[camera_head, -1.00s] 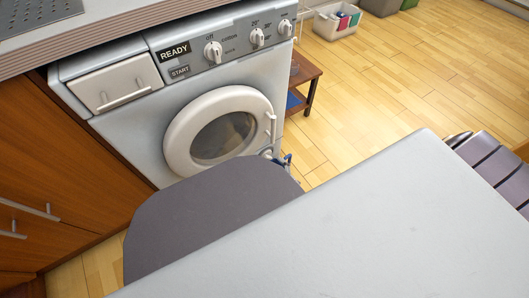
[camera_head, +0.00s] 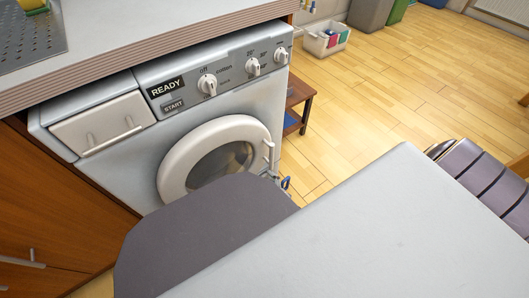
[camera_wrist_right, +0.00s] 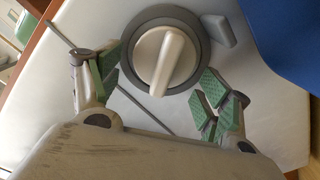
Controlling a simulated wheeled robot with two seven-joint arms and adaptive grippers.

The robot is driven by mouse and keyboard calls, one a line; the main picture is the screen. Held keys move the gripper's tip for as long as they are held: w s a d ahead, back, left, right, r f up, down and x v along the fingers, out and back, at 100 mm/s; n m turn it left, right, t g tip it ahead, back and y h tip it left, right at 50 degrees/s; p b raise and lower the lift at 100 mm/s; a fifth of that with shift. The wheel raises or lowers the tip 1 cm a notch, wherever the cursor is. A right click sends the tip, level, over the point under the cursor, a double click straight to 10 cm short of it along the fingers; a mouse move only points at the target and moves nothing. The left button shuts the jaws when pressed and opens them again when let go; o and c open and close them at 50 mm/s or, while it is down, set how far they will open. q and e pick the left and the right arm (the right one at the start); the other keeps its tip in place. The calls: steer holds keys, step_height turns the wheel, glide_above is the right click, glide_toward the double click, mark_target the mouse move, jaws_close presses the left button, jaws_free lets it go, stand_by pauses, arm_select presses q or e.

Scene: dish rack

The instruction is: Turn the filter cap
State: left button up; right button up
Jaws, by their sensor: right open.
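The filter cap (camera_wrist_right: 166,58) shows in the right wrist view as a white knob with a raised grip bar inside a grey ring on a white panel. Its bar stands nearly upright in the picture, slightly tilted. My right gripper (camera_wrist_right: 157,78) is open, with one green-padded finger on each side of the cap's lower part. The fingers look apart from the bar; I cannot tell their depth. In the head view, the washing machine (camera_head: 150,165) hides the cap or my own body covers it. My left gripper is not in view.
The machine's round door (camera_head: 175,170) looks shut. A grey tab (camera_wrist_right: 220,29) sits beside the cap, and a blue surface (camera_wrist_right: 292,40) fills the upper right corner. A small wooden table (camera_head: 303,95) stands beside the machine. Open wooden floor (camera_head: 400,85) lies to the right.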

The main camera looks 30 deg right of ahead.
steer(key=c, duration=1)
steer(key=shift+d+m, duration=0.1)
steer(key=shift+m, duration=0.4)
steer(key=m, duration=0.2)
steer(key=shift+d+r+m, duration=0.1)
steer(key=shift+d+m, duration=0.1)
steer(key=shift+m, duration=0.2)
steer(key=shift+d+m, duration=0.2)
steer(key=shift+m, duration=1.4)
steer(key=o, duration=1)
